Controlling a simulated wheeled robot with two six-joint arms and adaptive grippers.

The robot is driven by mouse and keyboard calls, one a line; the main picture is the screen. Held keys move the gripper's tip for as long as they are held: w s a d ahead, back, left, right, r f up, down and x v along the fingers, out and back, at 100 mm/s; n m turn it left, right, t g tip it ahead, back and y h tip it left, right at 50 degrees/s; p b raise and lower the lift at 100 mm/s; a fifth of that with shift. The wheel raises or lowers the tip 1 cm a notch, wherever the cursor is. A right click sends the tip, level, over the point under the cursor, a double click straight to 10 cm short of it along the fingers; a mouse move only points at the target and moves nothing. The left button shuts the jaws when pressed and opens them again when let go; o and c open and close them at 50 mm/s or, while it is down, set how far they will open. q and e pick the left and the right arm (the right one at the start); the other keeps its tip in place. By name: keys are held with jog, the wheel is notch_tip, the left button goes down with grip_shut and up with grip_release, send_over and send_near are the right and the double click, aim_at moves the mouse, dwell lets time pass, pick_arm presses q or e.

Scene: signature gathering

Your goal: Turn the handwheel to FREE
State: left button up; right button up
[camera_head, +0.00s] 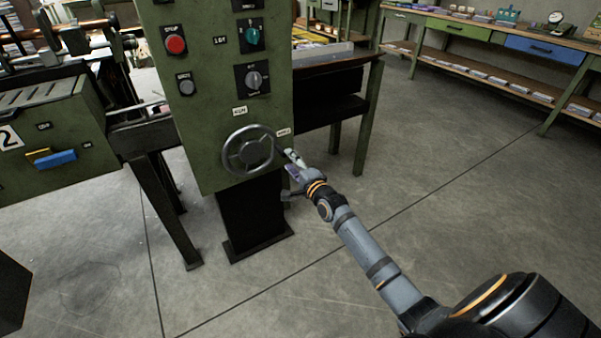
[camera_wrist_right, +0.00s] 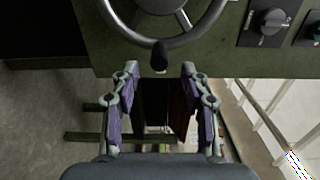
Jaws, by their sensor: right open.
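The round grey handwheel (camera_head: 249,152) is mounted low on the front of the green control panel (camera_head: 205,130). Its lower part fills the top of the right wrist view (camera_wrist_right: 198,30), where a dark handle knob (camera_wrist_right: 159,56) sits on the rim. Two small white labels, one above the wheel (camera_head: 240,111) and one at its upper right (camera_head: 283,132), are too small to read surely. My right gripper (camera_head: 289,163) is at the wheel's right side, with its two fingers spread (camera_wrist_right: 160,76). The knob appears between and just beyond the fingertips; contact cannot be told. My left gripper is out of view.
A long workbench (camera_head: 480,33) stands at back right. The floor at right is open.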

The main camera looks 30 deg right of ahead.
jog(key=s, duration=0.6)
jog(key=shift+s, duration=0.35)
jog(key=shift+d, duration=0.1)
